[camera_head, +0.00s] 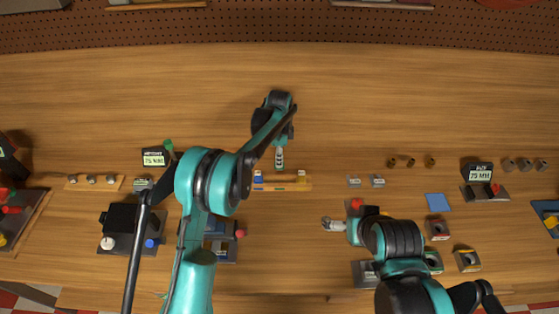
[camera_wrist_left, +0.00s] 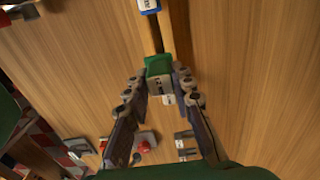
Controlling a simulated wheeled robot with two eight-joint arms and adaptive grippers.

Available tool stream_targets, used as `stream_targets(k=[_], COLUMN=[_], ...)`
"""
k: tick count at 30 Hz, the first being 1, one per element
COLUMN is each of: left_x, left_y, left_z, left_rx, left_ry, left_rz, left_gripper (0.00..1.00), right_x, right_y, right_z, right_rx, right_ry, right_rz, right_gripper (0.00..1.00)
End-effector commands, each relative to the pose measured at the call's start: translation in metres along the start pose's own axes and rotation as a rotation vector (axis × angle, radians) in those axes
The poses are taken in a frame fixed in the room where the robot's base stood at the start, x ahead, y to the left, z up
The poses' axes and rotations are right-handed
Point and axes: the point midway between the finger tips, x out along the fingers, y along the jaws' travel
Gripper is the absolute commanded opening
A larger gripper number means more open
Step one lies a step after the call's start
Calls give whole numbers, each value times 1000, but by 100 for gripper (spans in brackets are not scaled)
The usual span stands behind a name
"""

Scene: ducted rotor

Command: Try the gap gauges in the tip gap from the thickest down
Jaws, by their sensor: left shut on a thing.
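My left gripper (camera_head: 279,160) is over a narrow wooden rack (camera_head: 283,187) near the middle of the table. In the left wrist view the left gripper (camera_wrist_left: 160,85) is shut on a green gauge (camera_wrist_left: 158,66) with a white label. Whether the gauge still touches the rack I cannot tell. A blue gauge (camera_head: 258,177) is at the rack's left end and a yellow gauge (camera_head: 301,174) at its right; the blue gauge also shows in the left wrist view (camera_wrist_left: 149,5). My right gripper (camera_head: 333,224) is lower right of the rack; its jaw opening is unclear. I cannot identify the tip gap.
A black device (camera_head: 121,217) stands at the left. Small displays (camera_head: 154,158) (camera_head: 479,172) stand on either side. Two small grey blocks (camera_head: 366,181), several brown cylinders (camera_head: 411,162) and a blue square (camera_head: 437,202) are right of the rack. The table's back is clear.

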Motion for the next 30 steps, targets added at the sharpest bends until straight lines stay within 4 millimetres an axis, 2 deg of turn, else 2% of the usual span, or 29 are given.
stream_targets(k=[14,20,30], left_x=[3,17,53], left_y=[0,0,0], left_z=[0,0,0], left_rx=[0,0,0], left_ry=[0,0,0], left_rz=[0,0,0], left_gripper=[0,0,0], right_x=[4,13,34], right_y=[0,0,0], right_z=[3,9,24], right_rx=[0,0,0], right_ry=[0,0,0], right_rz=[0,0,0], right_gripper=[100,100,100])
